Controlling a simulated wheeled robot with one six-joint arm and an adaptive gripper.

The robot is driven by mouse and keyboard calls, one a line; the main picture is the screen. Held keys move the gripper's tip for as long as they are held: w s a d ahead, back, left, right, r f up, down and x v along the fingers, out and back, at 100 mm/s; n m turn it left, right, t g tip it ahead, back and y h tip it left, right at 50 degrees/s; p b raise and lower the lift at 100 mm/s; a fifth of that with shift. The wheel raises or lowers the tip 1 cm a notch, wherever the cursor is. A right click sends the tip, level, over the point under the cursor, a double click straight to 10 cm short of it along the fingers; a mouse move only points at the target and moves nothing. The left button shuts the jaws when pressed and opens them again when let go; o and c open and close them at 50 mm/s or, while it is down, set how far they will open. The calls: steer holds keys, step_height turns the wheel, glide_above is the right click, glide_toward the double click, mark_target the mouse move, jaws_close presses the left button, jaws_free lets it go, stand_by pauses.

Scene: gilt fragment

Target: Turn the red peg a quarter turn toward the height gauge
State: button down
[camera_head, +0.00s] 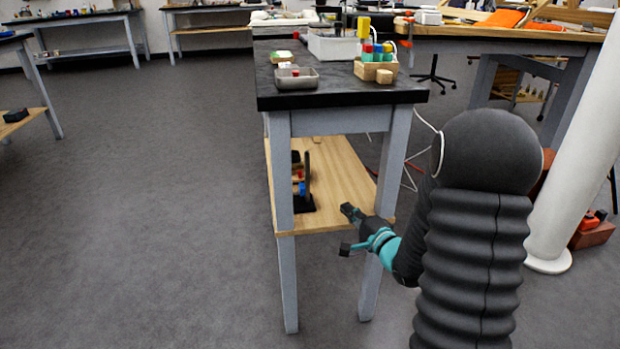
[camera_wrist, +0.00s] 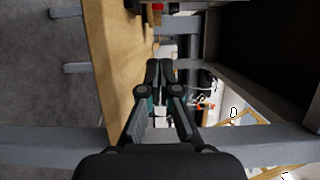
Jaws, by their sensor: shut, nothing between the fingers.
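My gripper (camera_head: 347,210) is at the right front of the bench's wooden lower shelf, its fingers pointing left. In the wrist view the fingers (camera_wrist: 160,66) are together and hold nothing. A small red piece (camera_head: 299,174), possibly the red peg, is on the lower shelf, left of my gripper and apart from it. A red piece (camera_wrist: 156,12) also shows at the top of the wrist view, beyond the fingertips. A black upright stand (camera_head: 308,179), possibly the height gauge, stands beside it with a blue piece (camera_head: 302,188) in front. Their details are too small to tell.
The shelf (camera_head: 336,170) is bare between the stand and my gripper. Bench legs (camera_head: 282,220) frame it. The black bench top (camera_head: 340,94) above carries a grey tray (camera_head: 297,83) and a wooden block (camera_head: 365,70) with coloured pegs. Open floor lies to the left.

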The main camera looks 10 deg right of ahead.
steer(key=x, duration=2)
steer(key=shift+f, duration=0.1)
